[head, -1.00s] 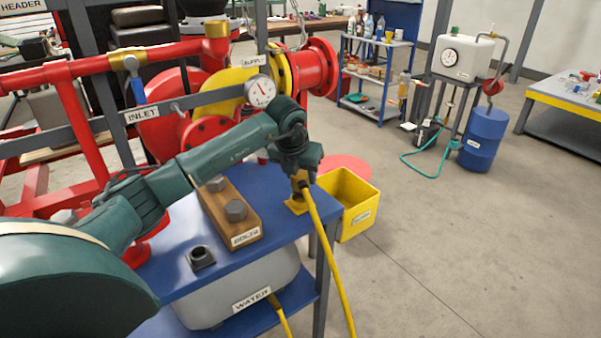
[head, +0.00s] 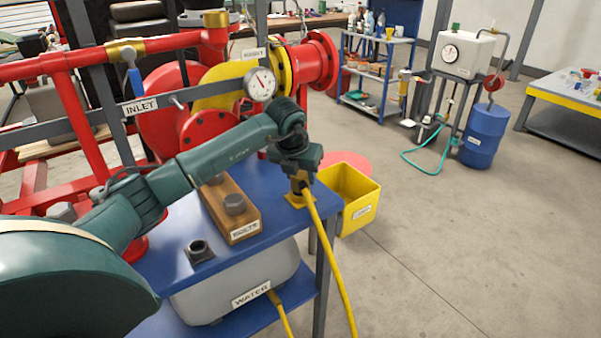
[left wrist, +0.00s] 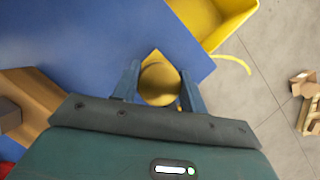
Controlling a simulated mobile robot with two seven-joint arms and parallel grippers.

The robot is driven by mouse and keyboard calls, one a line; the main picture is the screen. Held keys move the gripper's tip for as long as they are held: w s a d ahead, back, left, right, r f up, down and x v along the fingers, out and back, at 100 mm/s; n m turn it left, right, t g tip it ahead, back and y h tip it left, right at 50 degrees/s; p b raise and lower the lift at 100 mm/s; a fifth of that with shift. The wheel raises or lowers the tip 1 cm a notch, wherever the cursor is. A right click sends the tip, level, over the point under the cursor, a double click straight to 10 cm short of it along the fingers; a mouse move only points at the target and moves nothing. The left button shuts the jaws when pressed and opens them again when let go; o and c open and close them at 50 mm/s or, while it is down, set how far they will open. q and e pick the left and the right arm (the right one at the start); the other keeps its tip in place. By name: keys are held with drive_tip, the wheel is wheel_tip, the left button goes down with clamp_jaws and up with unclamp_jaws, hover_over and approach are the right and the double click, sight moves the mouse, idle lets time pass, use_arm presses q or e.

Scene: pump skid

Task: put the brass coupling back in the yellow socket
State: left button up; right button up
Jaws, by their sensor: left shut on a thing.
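The brass coupling (left wrist: 158,84) shows as a round brass top between the two fingers of my left gripper (left wrist: 157,92) in the left wrist view. My left gripper (head: 299,180) is shut on it at the blue table's right corner in the head view. A yellow hose (head: 328,248) runs down from the coupling over the table edge. The yellow socket (head: 295,200) is a square yellow base on that corner, directly below the coupling. Whether the coupling is seated in it or just above it, I cannot tell. My right gripper is not in view.
A wooden block with bolts (head: 243,229) and a black square socket (head: 199,252) stand on the blue table (head: 170,217) to the left. A yellow bin (head: 359,205) stands just right of the table corner. Red pipework (head: 70,110) is behind.

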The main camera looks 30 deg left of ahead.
use_arm(q)
drive_tip(key=shift+f+b, duration=0.4)
drive_tip(key=shift+f, duration=0.25)
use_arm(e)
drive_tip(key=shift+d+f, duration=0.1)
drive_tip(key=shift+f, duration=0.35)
use_arm(q)
drive_tip(key=o, duration=1.2)
drive_tip(key=shift+s+r, duration=0.15)
drive_tip(key=shift+r, duration=0.3)
drive_tip(key=v, duration=1.2)
drive_tip(key=shift+s+d+r, duration=0.1)
drive_tip(key=shift+r, duration=0.05)
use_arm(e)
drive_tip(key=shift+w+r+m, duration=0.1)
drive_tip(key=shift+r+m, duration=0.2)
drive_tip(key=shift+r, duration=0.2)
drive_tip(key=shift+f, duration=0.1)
